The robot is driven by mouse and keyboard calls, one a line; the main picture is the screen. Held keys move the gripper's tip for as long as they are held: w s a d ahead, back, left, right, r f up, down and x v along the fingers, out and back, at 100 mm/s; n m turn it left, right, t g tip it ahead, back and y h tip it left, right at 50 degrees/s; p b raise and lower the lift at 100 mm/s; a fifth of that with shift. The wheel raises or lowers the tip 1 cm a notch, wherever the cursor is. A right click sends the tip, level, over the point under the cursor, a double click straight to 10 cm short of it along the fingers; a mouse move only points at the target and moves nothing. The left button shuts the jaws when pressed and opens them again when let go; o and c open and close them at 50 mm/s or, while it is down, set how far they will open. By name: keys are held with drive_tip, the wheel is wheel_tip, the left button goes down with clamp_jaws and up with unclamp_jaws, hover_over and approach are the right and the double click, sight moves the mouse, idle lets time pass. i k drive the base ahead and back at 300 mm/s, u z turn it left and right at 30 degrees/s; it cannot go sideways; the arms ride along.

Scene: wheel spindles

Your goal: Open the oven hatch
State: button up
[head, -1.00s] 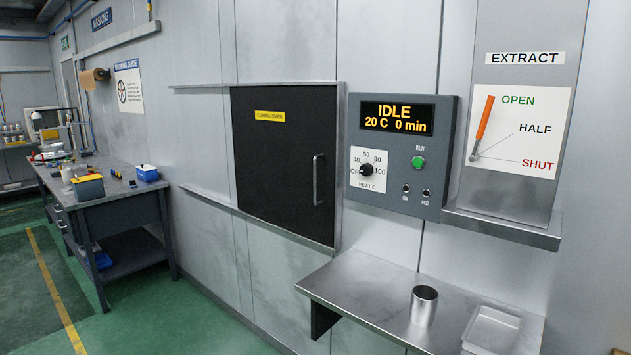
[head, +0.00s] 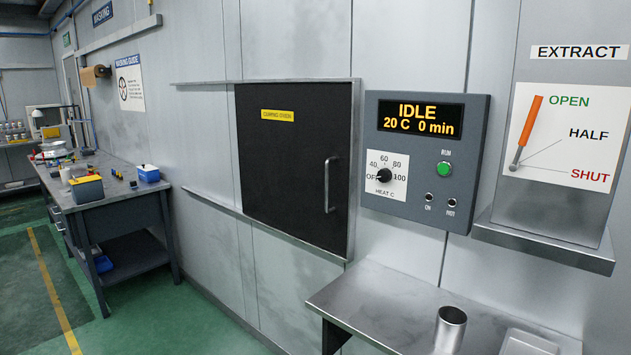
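The oven hatch (head: 285,165) is a dark square panel set in a metal frame on the grey wall, with a yellow label (head: 278,115) near its top. It covers the opening and looks shut. A vertical metal bar handle (head: 329,185) is on its right side. Metal rails (head: 207,201) run along the wall to the left of the hatch, above and below. My gripper is not in view.
A control panel (head: 425,160) right of the hatch reads IDLE, 20 C, 0 min. An EXTRACT lever (head: 526,130) points up to OPEN. A steel shelf (head: 385,300) holding a metal cup (head: 450,328) juts out below. A workbench (head: 115,190) stands left; green floor lies between.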

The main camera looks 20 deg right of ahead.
sight(294, 139)
drive_tip(key=u, duration=0.65)
drive_tip(key=i, duration=1)
drive_tip(key=u, duration=0.4)
